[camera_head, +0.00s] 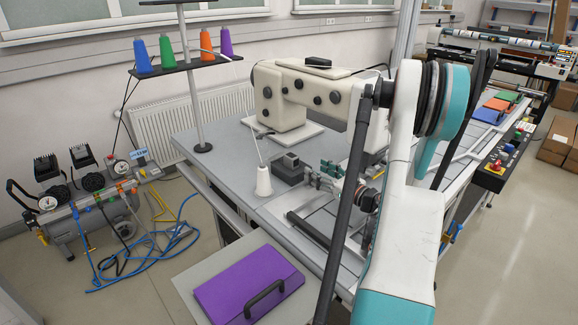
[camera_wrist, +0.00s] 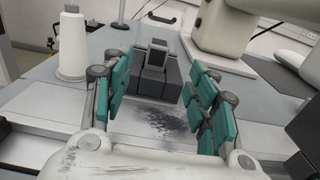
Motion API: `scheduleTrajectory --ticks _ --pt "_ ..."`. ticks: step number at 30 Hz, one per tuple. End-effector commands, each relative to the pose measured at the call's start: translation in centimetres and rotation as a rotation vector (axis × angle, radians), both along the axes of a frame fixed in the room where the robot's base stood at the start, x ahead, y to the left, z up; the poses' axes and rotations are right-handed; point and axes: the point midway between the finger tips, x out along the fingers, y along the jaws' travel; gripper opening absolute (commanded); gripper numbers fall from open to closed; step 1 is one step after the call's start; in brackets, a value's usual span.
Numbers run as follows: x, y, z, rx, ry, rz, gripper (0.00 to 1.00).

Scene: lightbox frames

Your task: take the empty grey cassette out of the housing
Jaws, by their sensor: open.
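The housing (camera_wrist: 172,83) is a dark grey block on the table, straight ahead in the wrist view; in the head view the housing (camera_head: 284,174) lies left of my gripper (camera_head: 333,178). The grey cassette (camera_wrist: 156,57), with a darker square on its face, stands up out of the middle of the housing. It also shows as the cassette (camera_head: 291,159) in the head view. My gripper (camera_wrist: 160,88) is open and empty, its teal-padded fingers spread left and right of the line to the housing. I cannot tell how deep the cassette sits.
A white thread cone (camera_wrist: 72,45) stands left of the housing. The white sewing machine (camera_wrist: 232,30) rises behind and to the right. A dark smudge (camera_wrist: 172,121) marks the pale surface between my fingers. A purple case (camera_head: 248,284) lies at the front in the head view.

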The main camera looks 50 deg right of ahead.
Motion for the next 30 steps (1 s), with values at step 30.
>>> scheduleTrajectory --ticks 30 --pt "12.5 -1.2 -0.3 0.003 -0.001 0.0 0.53"
